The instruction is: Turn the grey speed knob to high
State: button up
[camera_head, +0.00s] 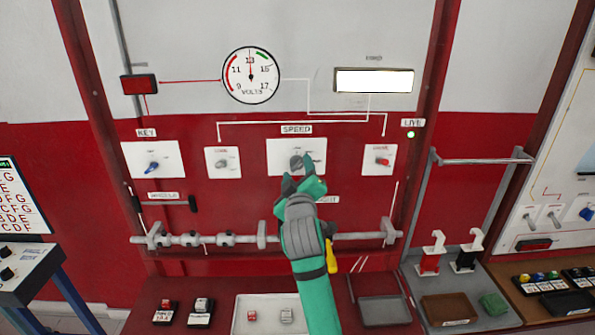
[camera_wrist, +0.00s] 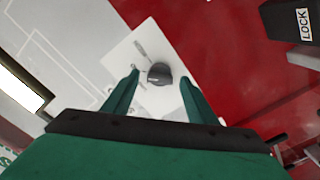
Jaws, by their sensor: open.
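The grey speed knob (camera_head: 296,162) sits on a white plate (camera_head: 315,150) under the SPEED label (camera_head: 296,129), at the middle of the red panel. My gripper (camera_head: 300,180) is just below and in front of it, covering part of the plate. In the wrist view, the dark grey knob (camera_wrist: 159,74) lies between and slightly beyond the two green fingertips of my open gripper (camera_wrist: 158,80). A gap shows on each side, and I see no contact. The knob's pointer direction and the plate's small marks are too small to read.
A blue KEY knob (camera_head: 152,168) and a grey knob (camera_head: 221,163) are to the left; a red knob (camera_head: 383,161) is to the right. A horizontal rail (camera_head: 345,237) runs below. The voltmeter (camera_head: 251,75) reads about 13.

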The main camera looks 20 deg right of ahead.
jog(key=shift+w, duration=0.3)
jog(key=c, duration=1.1)
jog(key=shift+o, duration=0.2)
jog(key=m, duration=0.3)
jog(key=shift+m, duration=0.4)
jog(key=m, duration=0.5)
jog(key=shift+d, duration=0.1)
